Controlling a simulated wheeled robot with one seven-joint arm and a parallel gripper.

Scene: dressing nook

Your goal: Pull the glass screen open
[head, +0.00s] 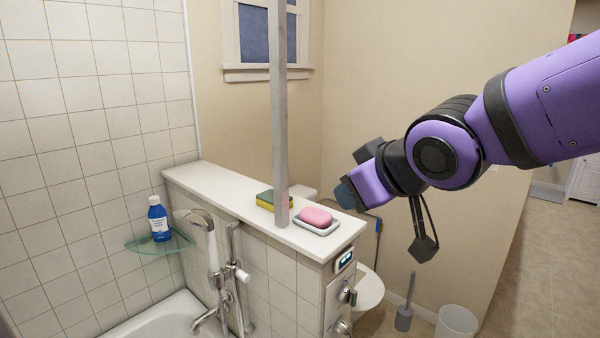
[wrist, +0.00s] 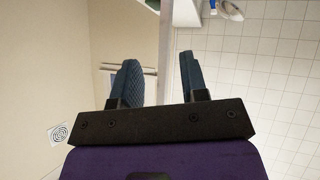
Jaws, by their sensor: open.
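A grey upright metal post (head: 278,110) rises from the white ledge of the tiled half wall. It looks like the edge of the glass screen; the clear pane itself cannot be made out. My gripper (head: 345,193) is to the right of the post in the head view, above the right end of the ledge, apart from the post. In the wrist view my gripper (wrist: 160,60) has its two blue-grey fingers spread and empty. The post (wrist: 164,45) shows as a strip in the gap between them, beyond the fingertips; its distance is unclear.
A pink soap on a dish (head: 316,219) and a yellow-green sponge (head: 268,201) sit on the ledge (head: 225,196) beside the post's foot. A blue bottle (head: 158,222) stands on a glass corner shelf. A shower tap (head: 212,275) is below. A toilet brush (head: 404,316) and bin (head: 456,322) stand on the floor.

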